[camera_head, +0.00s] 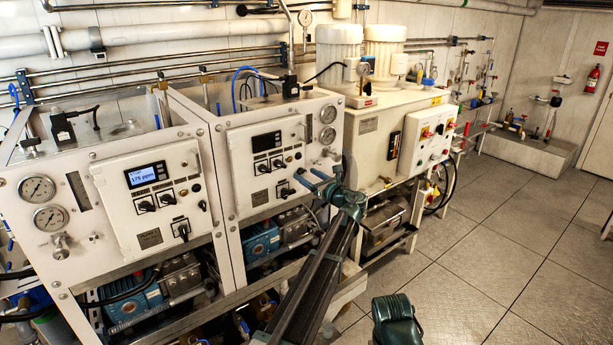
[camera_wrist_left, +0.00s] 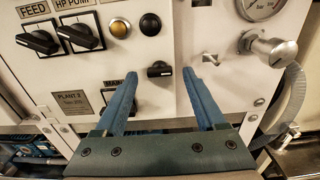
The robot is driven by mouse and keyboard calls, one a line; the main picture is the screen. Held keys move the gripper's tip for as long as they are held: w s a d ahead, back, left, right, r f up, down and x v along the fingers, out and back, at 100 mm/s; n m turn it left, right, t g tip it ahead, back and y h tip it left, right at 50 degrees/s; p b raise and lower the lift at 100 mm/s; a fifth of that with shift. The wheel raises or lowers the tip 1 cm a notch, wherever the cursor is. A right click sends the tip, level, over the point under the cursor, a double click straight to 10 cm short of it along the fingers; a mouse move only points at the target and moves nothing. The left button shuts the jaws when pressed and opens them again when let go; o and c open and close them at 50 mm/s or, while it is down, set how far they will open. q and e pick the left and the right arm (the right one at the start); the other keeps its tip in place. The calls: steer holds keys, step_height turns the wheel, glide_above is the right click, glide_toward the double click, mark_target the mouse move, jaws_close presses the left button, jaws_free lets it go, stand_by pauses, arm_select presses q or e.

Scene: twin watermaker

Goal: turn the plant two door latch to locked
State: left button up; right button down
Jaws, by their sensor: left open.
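The plant two door (camera_head: 262,158) is the white panel on the right-hand unit, with a dark display and black knobs. In the left wrist view its PLANT 2 label (camera_wrist_left: 72,103) shows at the lower left. The door latch (camera_wrist_left: 160,70) is a small black handle near the door's right edge, lying about level. My left gripper (camera_head: 309,177) is open in front of the door's right edge. In the wrist view its two blue fingers (camera_wrist_left: 160,74) point at the panel, one on each side of the latch. I cannot tell whether they touch it.
A silver toggle (camera_wrist_left: 210,60) and a round metal knob (camera_wrist_left: 272,48) sit right of the door. The plant one unit (camera_head: 150,195) stands to the left. The tiled floor (camera_head: 480,260) at right is clear.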

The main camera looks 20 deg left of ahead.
arm_select(q)
steer(key=shift+w+a, duration=0.3)
steer(key=shift+a, duration=0.1)
jaws_close()
